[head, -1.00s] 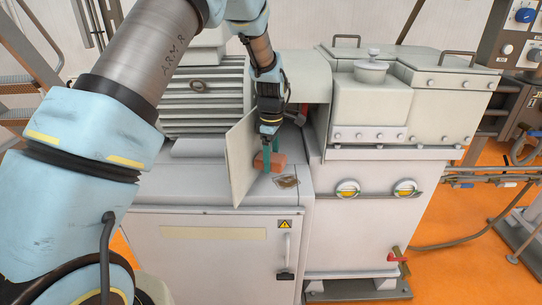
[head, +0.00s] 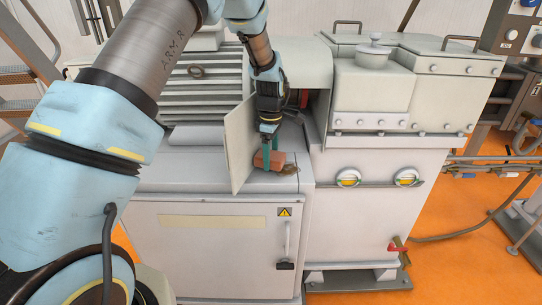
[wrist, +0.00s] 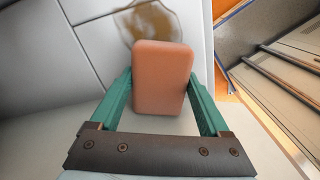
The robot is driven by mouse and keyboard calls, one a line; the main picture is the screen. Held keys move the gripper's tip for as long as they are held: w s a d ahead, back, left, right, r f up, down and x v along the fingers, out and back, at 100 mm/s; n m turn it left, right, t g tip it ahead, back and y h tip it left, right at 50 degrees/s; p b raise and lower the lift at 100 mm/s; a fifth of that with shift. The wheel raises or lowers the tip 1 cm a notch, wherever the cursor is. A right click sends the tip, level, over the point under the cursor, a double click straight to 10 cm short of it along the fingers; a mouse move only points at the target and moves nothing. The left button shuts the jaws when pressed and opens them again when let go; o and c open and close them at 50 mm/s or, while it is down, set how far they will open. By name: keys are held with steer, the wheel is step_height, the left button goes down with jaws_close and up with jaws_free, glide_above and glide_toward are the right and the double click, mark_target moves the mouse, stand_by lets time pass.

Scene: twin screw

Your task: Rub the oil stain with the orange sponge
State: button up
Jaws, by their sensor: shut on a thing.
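My gripper (head: 270,155) is shut on the orange sponge (head: 272,160), with one green finger on each side of it. The sponge also shows upright between the fingers in the wrist view (wrist: 161,76). The brown oil stain (head: 289,169) lies on the pale top of the machine cabinet, just right of the sponge in the head view. In the wrist view the stain (wrist: 147,20) shows beyond the sponge's far edge, and the sponge hides part of it. I cannot tell whether the sponge touches the surface.
An open upright panel (head: 240,145) stands close on the left of my gripper. A pale machine housing (head: 372,105) rises on the right, and a ribbed motor (head: 200,95) stands behind on the left. The cabinet top in front of the stain is clear.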

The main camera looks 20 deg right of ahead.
steer(key=shift+s+d+f, duration=0.1)
steer(key=shift+s+d, duration=0.55)
steer(key=shift+d, duration=0.8)
steer(key=shift+s+d+f, duration=0.1)
steer(key=shift+s+d, duration=0.6)
steer(key=shift+d, duration=0.75)
steer(key=shift+s+d, duration=0.65)
steer(key=shift+d, duration=0.8)
steer(key=shift+s+d+f, duration=0.15)
steer(key=shift+s+d, duration=0.1)
steer(key=shift+d, duration=0.25)
steer(key=shift+w+a, duration=0.1)
steer(key=shift+w+a+f, duration=0.1)
steer(key=shift+w+a, duration=0.65)
steer(key=shift+a, duration=0.85)
steer(key=shift+w+a+f, duration=0.15)
steer(key=shift+w+a, duration=0.55)
steer(key=shift+a, duration=0.85)
steer(key=shift+w+a+f, duration=0.1)
steer(key=shift+w+a, duration=0.65)
steer(key=shift+a, duration=0.85)
steer(key=shift+r, duration=0.1)
steer(key=shift+r+p, duration=2)
steer(key=shift+r, duration=0.95)
